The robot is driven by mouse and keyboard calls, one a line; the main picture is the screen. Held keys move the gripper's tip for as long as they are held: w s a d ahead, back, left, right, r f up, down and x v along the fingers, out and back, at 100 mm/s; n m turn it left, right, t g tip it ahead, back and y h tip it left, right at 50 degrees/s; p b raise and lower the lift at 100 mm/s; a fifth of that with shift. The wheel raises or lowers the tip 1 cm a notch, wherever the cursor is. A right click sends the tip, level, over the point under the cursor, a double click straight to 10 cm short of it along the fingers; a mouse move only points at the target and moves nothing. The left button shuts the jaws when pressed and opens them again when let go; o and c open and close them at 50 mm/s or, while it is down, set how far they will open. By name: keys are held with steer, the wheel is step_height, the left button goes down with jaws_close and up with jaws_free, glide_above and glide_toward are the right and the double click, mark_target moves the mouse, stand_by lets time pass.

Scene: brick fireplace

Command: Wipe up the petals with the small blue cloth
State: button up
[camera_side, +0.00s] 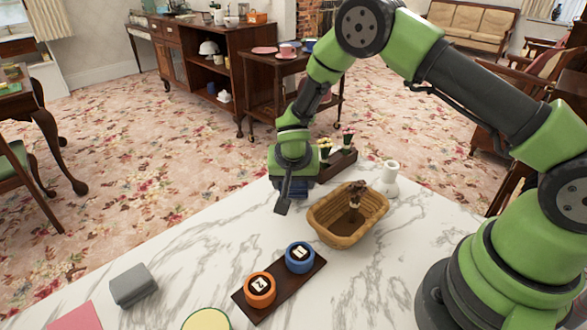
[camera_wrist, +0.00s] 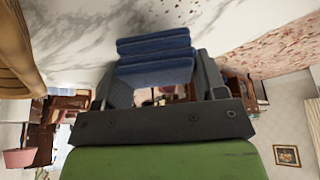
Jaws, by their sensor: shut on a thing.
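The small blue cloth (camera_wrist: 155,58) is folded in layers between the two dark fingers of my gripper (camera_wrist: 160,85) in the wrist view. My gripper (camera_side: 290,192) is shut on it at the far edge of the white marble table (camera_side: 210,265). In the side view, only a dark blue bit of the cloth (camera_side: 297,187) shows beside a finger. Whether it touches the tabletop I cannot tell. Small dark red specks (camera_wrist: 178,12), likely the petals, lie on the marble at the top of the wrist view. I cannot make out petals in the side view.
A wicker basket (camera_side: 328,232) stands just right of my gripper. Behind are a dark tray (camera_side: 338,166) with flowers and a white vase (camera_side: 390,178). A wooden board (camera_side: 280,289) holds blue and orange pots. A grey block (camera_side: 133,285) lies at left.

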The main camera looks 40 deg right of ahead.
mark_target(268, 209)
steer(key=shift+a+f, duration=0.75)
steer(key=shift+a, duration=0.05)
steer(key=shift+c, duration=0.3)
steer(key=shift+a, duration=2.65)
steer(key=shift+a+f, duration=0.1)
steer(key=shift+a, duration=0.25)
steer(key=shift+d, duration=3.9)
steer(key=shift+a+r, duration=0.1)
steer(key=shift+r, duration=4.05)
